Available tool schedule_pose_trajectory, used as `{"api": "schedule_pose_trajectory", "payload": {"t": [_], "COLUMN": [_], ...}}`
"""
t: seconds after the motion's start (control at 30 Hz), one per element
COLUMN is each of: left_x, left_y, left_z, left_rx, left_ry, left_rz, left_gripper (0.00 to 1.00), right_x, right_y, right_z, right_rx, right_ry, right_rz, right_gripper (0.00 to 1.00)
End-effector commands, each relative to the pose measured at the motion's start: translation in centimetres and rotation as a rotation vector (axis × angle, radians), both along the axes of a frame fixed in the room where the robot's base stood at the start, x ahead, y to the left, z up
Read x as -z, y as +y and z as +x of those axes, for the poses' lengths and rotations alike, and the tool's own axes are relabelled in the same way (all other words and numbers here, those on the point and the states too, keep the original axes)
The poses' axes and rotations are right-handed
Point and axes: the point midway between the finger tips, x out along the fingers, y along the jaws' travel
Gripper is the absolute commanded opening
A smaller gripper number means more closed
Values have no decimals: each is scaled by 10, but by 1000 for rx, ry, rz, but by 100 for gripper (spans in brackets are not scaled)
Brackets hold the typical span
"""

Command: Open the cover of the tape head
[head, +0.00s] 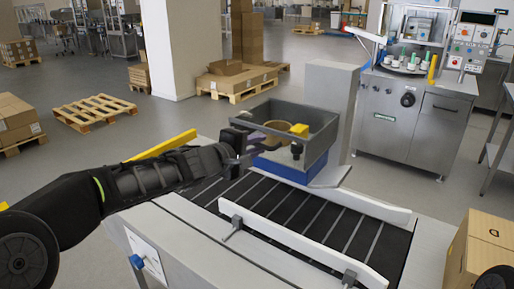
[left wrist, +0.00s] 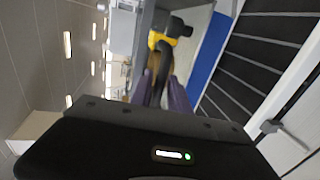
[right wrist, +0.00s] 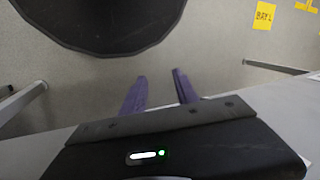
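The tape head (head: 319,130) is a grey open-topped box with a blue lower part above the conveyor. A tan tape roll (head: 277,126) and a yellow part (head: 300,130) show inside it. I cannot make out a separate cover. My left gripper (head: 262,137) reaches the tape head's left side. In the left wrist view, its purple fingers (left wrist: 161,75) are a little apart, with a dark curved part (left wrist: 148,62) of the head between or just beyond them; I cannot tell if they grip it. My right gripper (right wrist: 160,74) has its fingers apart and empty.
The black roller conveyor (head: 345,225) with white side rails (head: 300,246) runs below the head. A grey column (head: 332,90) stands behind it. In the right wrist view a dark round shape (right wrist: 100,20) is beyond the fingers.

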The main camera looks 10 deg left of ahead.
Motion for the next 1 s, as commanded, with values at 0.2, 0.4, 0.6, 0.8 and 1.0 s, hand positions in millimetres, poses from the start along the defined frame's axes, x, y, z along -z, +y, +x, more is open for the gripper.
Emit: {"api": "schedule_pose_trajectory", "payload": {"t": [0.2,0.4,0.6,0.8,1.0], "left_x": [-1,-1,-1,0,0], "left_y": [0,0,0,0,0], "left_z": [1,1,1,1,1], "left_rx": [0,0,0,0,0], "left_ry": [-1,-1,-1,-1,0], "left_rz": [0,0,0,0,0], "left_gripper": [22,8,0,0,0], "right_x": [0,0,0,0,0], "right_y": [0,0,0,0,0], "right_z": [0,0,0,0,0], "right_rx": [0,0,0,0,0], "right_ry": [0,0,0,0,0], "right_rz": [0,0,0,0,0], "right_gripper": [36,36,36,36,36]}}
